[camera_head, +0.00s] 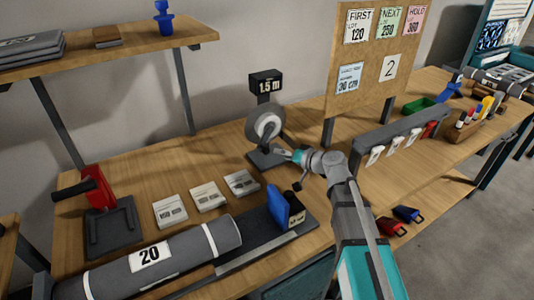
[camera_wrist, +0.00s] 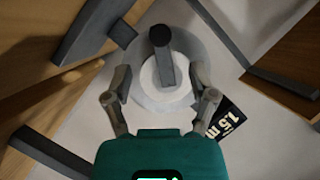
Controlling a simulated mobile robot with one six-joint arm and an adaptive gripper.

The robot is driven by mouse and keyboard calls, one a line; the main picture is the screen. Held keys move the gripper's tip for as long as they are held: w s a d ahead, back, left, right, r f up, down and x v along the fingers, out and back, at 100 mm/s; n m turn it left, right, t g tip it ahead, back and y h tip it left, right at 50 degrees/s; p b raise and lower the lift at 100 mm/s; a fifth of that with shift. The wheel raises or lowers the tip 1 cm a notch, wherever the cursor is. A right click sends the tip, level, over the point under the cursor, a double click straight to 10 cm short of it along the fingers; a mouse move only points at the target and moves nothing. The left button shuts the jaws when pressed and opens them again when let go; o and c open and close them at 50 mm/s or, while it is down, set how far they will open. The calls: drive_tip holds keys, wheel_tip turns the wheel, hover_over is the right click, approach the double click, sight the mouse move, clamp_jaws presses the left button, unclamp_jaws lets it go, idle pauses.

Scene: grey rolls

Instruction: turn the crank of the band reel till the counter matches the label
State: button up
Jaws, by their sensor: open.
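The band reel (camera_head: 252,130) is a grey disc with a pale hub on a dark stand at the back of the bench. Its black counter (camera_head: 264,85) above reads 1.5 m, and it also shows tilted in the wrist view (camera_wrist: 227,120). The crank (camera_wrist: 162,45), a dark grey bar with a rounded end, lies ahead of the pale hub in the wrist view. My gripper (camera_wrist: 160,78) is open, its fingers on either side of the hub and crank; contact cannot be told. In the head view my gripper (camera_head: 283,154) is low in front of the reel.
A board (camera_head: 376,25) right of the reel carries lot cards, a blue-edged card (camera_head: 349,78) with a cm figure, and a card marked 2 (camera_head: 389,68).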

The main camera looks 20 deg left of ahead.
sight(268, 151)
drive_tip(key=b+x, duration=0.2)
drive_tip(key=x, duration=0.6)
drive_tip(key=shift+a, duration=0.15)
